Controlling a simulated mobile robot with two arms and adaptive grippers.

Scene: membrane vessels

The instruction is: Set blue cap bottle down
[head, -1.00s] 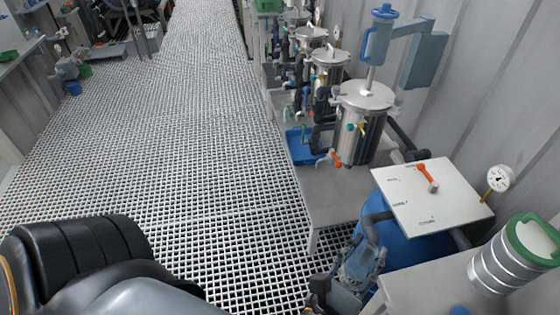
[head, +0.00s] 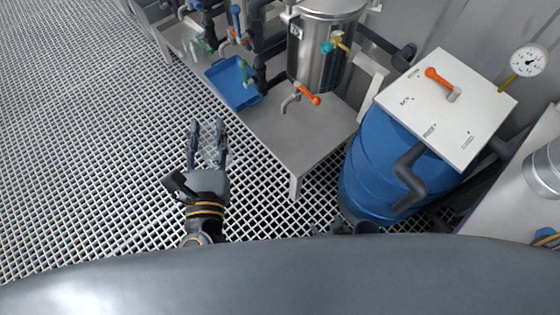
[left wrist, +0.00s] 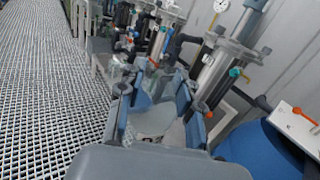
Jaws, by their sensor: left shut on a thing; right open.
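My left gripper (head: 208,135) points away from me over the grating floor, left of the grey bench. It is shut on a clear bottle (head: 209,152), which shows faintly between the fingers. In the left wrist view the fingers (left wrist: 155,100) stand on both sides of a pale, see-through body (left wrist: 152,122). I cannot make out a blue cap on it. Dark tips of my right gripper (head: 354,227) show beside the foot of the blue drum, open and mostly hidden behind my own body.
The grey bench (head: 290,135) carries a steel vessel (head: 318,50) with an orange-handled tap, and a blue tray (head: 232,84). Clear glassware (head: 193,45) stands farther back. A blue drum (head: 375,165) under a white panel (head: 445,110) blocks the right. Open grating lies left.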

